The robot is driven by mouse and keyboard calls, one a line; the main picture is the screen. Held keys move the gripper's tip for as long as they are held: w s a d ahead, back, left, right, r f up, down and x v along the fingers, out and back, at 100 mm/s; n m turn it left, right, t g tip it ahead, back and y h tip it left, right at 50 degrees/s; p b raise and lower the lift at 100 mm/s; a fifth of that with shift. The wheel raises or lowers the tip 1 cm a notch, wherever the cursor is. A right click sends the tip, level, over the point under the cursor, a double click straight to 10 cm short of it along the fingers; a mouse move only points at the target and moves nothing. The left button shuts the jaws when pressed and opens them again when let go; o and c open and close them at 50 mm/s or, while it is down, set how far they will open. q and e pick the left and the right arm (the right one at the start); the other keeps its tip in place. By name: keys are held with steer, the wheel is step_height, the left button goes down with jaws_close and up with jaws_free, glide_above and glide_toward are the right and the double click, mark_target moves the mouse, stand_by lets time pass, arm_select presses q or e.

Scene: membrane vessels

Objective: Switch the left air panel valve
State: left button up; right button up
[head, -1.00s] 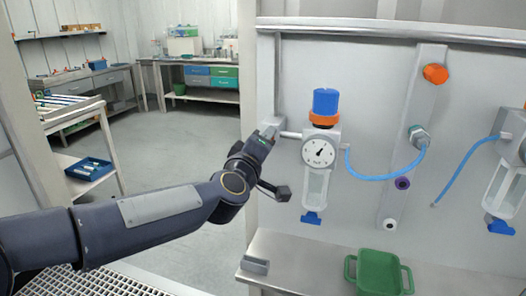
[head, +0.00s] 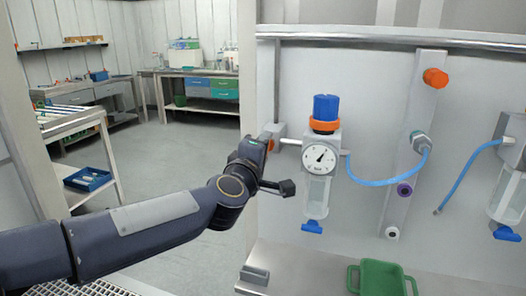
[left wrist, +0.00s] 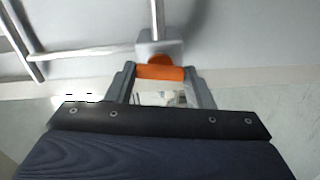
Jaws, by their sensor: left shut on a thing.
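The left air panel valve shows as a grey body on the pipe with an orange handle (left wrist: 160,72) in the left wrist view. My left gripper (left wrist: 160,80) is shut on this handle, one finger on each side. In the head view my left gripper (head: 271,138) is at the panel's left edge, left of the regulator (head: 321,158) with its round gauge and blue knob. A small orange part of the handle shows there by the fingers; the gripper hides most of the valve. My right gripper is not in view.
A blue hose (head: 385,183) runs from the regulator to a fitting on a vertical strip with an orange knob (head: 436,78). A second filter unit (head: 508,190) hangs at the right. A green tray (head: 382,280) sits on the ledge below.

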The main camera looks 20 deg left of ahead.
arm_select(q)
steer(key=o, duration=1)
steer(key=s, duration=0.7)
steer(key=shift+s+a+p, duration=0.15)
steer(key=shift+s+p, duration=0.15)
steer(key=shift+s, duration=0.1)
